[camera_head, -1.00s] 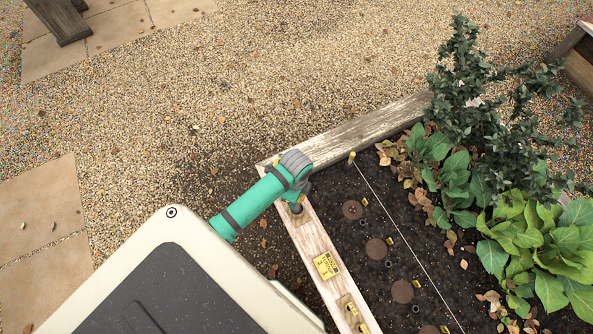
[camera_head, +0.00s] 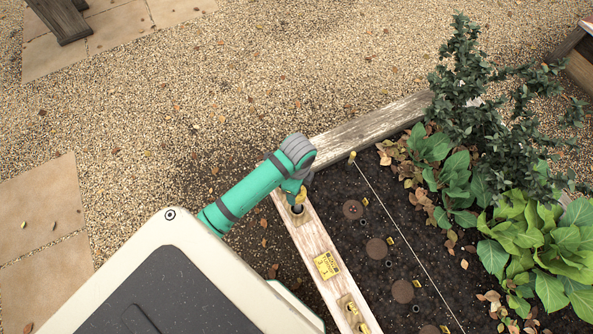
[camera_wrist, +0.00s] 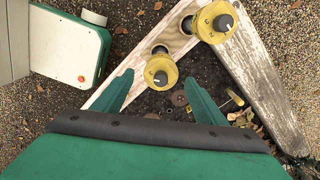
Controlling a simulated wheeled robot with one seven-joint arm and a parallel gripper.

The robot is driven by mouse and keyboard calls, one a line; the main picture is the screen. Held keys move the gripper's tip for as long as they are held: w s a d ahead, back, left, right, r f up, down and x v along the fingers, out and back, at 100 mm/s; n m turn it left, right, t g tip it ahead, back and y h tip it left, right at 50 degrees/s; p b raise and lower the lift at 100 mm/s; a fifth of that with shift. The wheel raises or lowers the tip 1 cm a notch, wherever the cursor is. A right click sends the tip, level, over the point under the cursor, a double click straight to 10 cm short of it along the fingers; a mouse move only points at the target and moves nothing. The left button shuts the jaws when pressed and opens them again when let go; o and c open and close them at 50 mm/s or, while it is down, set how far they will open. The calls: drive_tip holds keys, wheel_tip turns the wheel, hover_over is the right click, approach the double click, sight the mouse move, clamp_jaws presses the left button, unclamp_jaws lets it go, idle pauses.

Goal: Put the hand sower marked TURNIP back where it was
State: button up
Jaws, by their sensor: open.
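Two yellow hand sowers with dark grey knobs show in the wrist view, over the pale wooden rim of the raised bed. The nearer hand sower (camera_wrist: 160,72) is between the fingertips of my open gripper (camera_wrist: 159,78), with gaps on both sides. The other hand sower (camera_wrist: 213,22) is near the bed's corner. I cannot read a name on either. In the head view my gripper (camera_head: 303,188) is over the rim near the corner, and a yellow sower part (camera_head: 299,197) shows below it, above a dark round hole. My arm hides the rest.
A yellow label plate (camera_head: 327,265) lies on the rim (camera_head: 315,238), with more yellow pieces (camera_head: 350,307) further along. The soil (camera_head: 345,232) holds brown discs and a taut string (camera_head: 405,243). Leafy plants (camera_head: 540,235) fill the right side. Gravel beyond the bed is clear.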

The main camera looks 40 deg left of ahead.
drive_tip(key=shift+r, duration=1.5)
drive_tip(key=shift+w, duration=0.15)
drive_tip(key=shift+s+a+f+n+t+y, duration=0.2)
drive_tip(key=shift+s+a+f+n+t, duration=0.35)
drive_tip(key=shift+a, duration=0.1)
drive_tip(key=shift+s+a+f+n+t+y, duration=0.2)
drive_tip(key=shift+s+a+f+n+t, duration=0.25)
drive_tip(key=shift+a+t, duration=0.15)
drive_tip(key=s+d+n+t, duration=0.5)
drive_tip(key=s+d, duration=0.1)
drive_tip(key=s, duration=0.3)
drive_tip(key=s+d+r+n+t, duration=0.2)
drive_tip(key=d+r+n+t, duration=0.2)
drive_tip(key=d+r, duration=0.4)
drive_tip(key=s+d+r+n+t, duration=0.3)
drive_tip(key=d+r, duration=0.5)
drive_tip(key=d, duration=0.4)
drive_tip(key=shift+s+d+r+n+t+h, duration=0.25)
drive_tip(key=shift+n+t+h, duration=0.15)
drive_tip(key=shift+n+t, duration=0.15)
